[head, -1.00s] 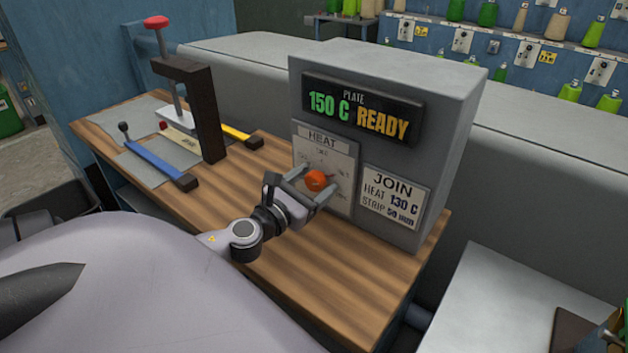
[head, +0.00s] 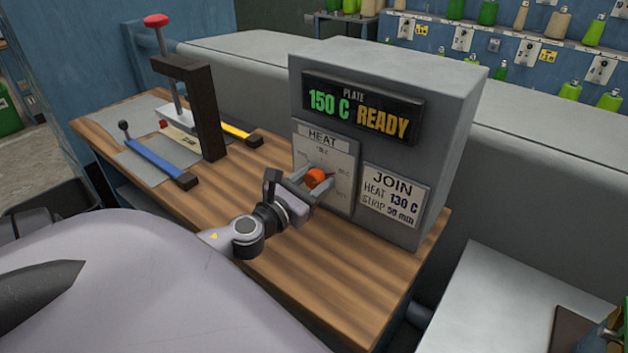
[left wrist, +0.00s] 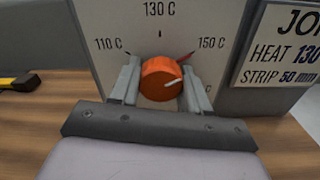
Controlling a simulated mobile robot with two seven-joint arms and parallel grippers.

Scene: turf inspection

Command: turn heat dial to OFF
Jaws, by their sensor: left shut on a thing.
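The orange heat dial (head: 316,178) sits on the white HEAT panel (head: 325,148) on the front of the grey machine (head: 440,110). My left gripper (left wrist: 162,85) is shut on the dial, one finger on each side of it. In the left wrist view the dial (left wrist: 160,78) has a white pointer line aimed to the right and slightly up, below the 150 C label. The panel there shows 110 C at left, 130 C at top and 150 C at right, with a red mark by 150 C. The panel's lower part is hidden. The right gripper is not in view.
The display (head: 360,110) reads PLATE 150 C READY. A JOIN sign (head: 392,195) reads HEAT 130 C, STRIP 50 mm. A clamp press (head: 205,110) and a blue bar (head: 160,165) stand left on the wooden bench (head: 300,280). The bench front is clear.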

